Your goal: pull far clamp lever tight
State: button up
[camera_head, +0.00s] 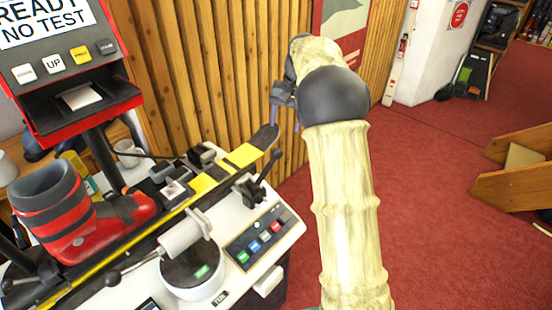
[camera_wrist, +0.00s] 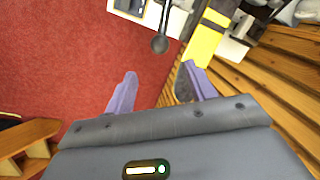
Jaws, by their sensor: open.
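The far clamp lever (camera_head: 269,166) is a dark rod with a round black knob, standing tilted up from the far clamp (camera_head: 248,191) on the white bench. In the wrist view the lever's knob (camera_wrist: 160,45) lies just beyond the gap between my fingertips. My gripper (camera_head: 286,117) is open, with purple fingers, above the lever and the ski's far end. Its fingers also show in the wrist view (camera_wrist: 158,71), with nothing between them. The yellow-and-black ski (camera_head: 243,155) passes close to the right finger in the wrist view; I cannot tell whether they touch.
A red-and-grey boot (camera_head: 75,220) stands on the ski. A near lever (camera_head: 113,278) and a white cylinder (camera_head: 181,237) are at the bench front. A red-framed machine (camera_head: 75,65) stands behind. The wood-slat wall (camera_head: 200,70) is close; red carpet (camera_head: 440,200) is open at right.

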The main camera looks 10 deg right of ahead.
aim_at(278, 149)
jog(key=a+f, duration=0.1)
jog(key=f, duration=0.7)
jog(key=a+f, duration=0.1)
jog(key=f, duration=0.4)
jog(key=shift+w+a, duration=0.35)
jog(key=shift+w, duration=0.05)
jog(key=shift+w+f, duration=0.15)
jog(key=shift+f, duration=0.7)
grip_shut()
